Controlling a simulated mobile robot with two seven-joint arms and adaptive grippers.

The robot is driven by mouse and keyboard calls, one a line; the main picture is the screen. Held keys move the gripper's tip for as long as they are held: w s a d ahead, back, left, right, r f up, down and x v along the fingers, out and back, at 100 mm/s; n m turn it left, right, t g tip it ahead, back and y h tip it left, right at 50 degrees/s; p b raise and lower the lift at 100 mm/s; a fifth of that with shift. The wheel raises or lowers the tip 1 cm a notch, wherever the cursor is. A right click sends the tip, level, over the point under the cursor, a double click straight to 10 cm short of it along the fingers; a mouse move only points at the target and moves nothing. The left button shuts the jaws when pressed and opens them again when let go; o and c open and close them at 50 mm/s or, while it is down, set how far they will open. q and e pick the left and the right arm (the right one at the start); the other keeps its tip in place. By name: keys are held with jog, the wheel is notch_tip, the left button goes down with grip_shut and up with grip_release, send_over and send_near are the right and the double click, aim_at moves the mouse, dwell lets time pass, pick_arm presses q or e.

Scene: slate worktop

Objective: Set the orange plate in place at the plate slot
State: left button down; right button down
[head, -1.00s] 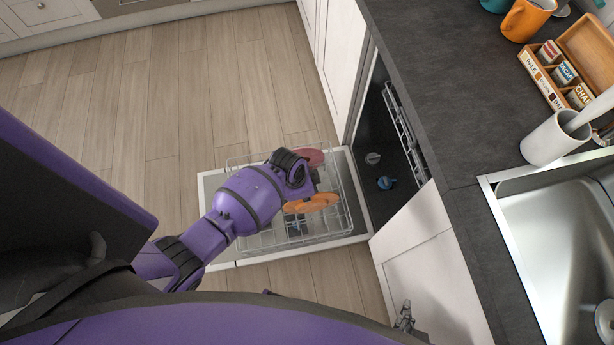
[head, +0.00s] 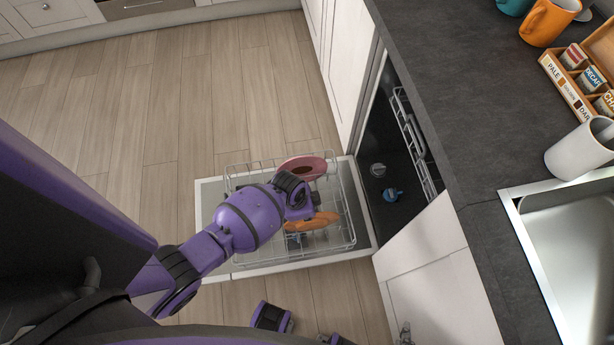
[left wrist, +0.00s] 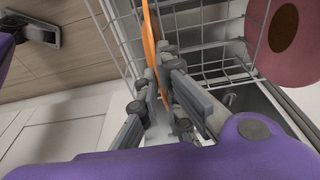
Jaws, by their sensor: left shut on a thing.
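The orange plate (head: 312,222) is over the lower dishwasher rack (head: 345,215), its rim seen beside my left wrist. In the left wrist view the plate (left wrist: 150,35) stands nearly edge-on between the fingers of my left gripper (left wrist: 165,68), which is shut on it. The plate is close to the rack wires; I cannot tell whether it touches them. The plate slot is not clearly visible under the arm. Purple parts of my right gripper (head: 272,318) show at the bottom edge of the head view; its jaws cannot be made out.
A pink-red plate (head: 303,167) is in the far part of the rack; it also shows in the left wrist view (left wrist: 284,28). The rack rests on the open dishwasher door (head: 212,187). The worktop (head: 440,70) is to the right, with a white cup (head: 578,150) and sink (head: 570,240).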

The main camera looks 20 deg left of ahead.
pick_arm(q)
jog(key=c, duration=1.9)
grip_release()
jog(key=shift+o, duration=0.2)
notch_tip(320, 180, up, 12)
jog(key=s+a, duration=0.1)
jog(key=a, duration=0.1)
jog(key=shift+d+f, duration=0.1)
